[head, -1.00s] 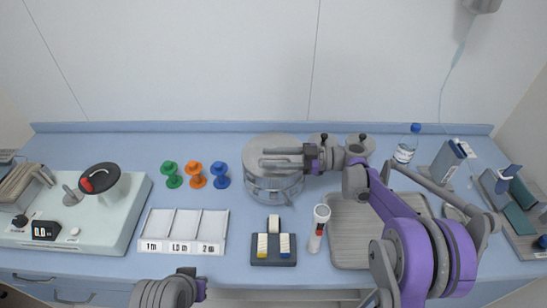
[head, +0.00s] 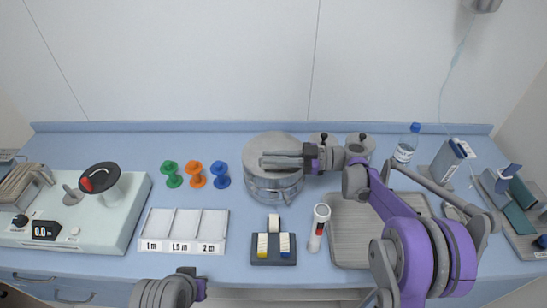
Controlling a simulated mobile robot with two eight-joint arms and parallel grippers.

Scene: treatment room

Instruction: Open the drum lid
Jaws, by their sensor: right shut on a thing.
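The metal drum (head: 272,187) stands on the blue counter, a round silver container with its lid (head: 273,144) on top, which looks closed. My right gripper (head: 283,160) reaches in from the right over the drum's top, its fingers lying across the lid. It is shut on the drum lid's handle, as far as I can tell; the fingers hide the grasped part. My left gripper (head: 200,288) is at the bottom edge, far from the drum, and its fingers are hardly visible.
Green, orange and blue spools (head: 195,175) stand left of the drum. A labelled white tray (head: 183,247), a dark block holder (head: 273,259), a white tube (head: 318,228) and a grey tray (head: 348,250) lie in front. Two small metal jars (head: 362,141) and a bottle (head: 407,145) stand right.

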